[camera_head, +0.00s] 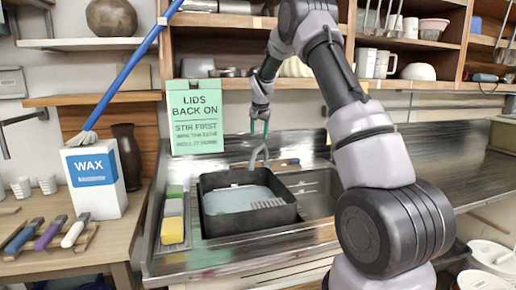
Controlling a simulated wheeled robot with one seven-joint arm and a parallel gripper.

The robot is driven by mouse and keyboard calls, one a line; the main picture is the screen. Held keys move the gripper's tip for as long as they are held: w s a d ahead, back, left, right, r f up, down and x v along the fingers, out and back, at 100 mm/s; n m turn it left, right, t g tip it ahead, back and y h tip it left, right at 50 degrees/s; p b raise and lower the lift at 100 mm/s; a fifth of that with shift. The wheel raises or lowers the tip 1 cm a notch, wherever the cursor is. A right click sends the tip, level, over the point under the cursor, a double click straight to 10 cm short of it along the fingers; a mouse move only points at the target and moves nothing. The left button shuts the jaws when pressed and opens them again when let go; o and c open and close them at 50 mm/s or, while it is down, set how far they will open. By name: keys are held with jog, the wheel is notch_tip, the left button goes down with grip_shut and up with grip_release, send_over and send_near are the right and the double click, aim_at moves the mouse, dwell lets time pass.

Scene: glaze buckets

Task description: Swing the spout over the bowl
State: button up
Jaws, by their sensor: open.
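A black rectangular wash bowl (215,226) sits in the steel sink, with pale blue water or a pale blue thing inside and a ribbed light piece at its right. A grey curved spout (256,158) stands at the back of the bowl, just below my gripper. From this view I cannot tell how far its tip reaches over the bowl. My gripper (259,132) points down with its fingers apart, right above or around the top of the spout. Whether the fingers touch the spout is too small to tell.
A green sign (195,117) hangs left of my gripper. A tray with sponges (173,231) lies left of the bowl. A white wax box (95,181) and a blue-handled brush (135,65) stand further left. Shelves with mugs (375,63) are behind. The right counter (440,165) is clear.

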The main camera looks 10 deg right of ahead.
aim_at(258, 148)
jog(key=x, duration=0.8)
jog(key=shift+f, duration=0.2)
grip_shut()
dwell(1.1)
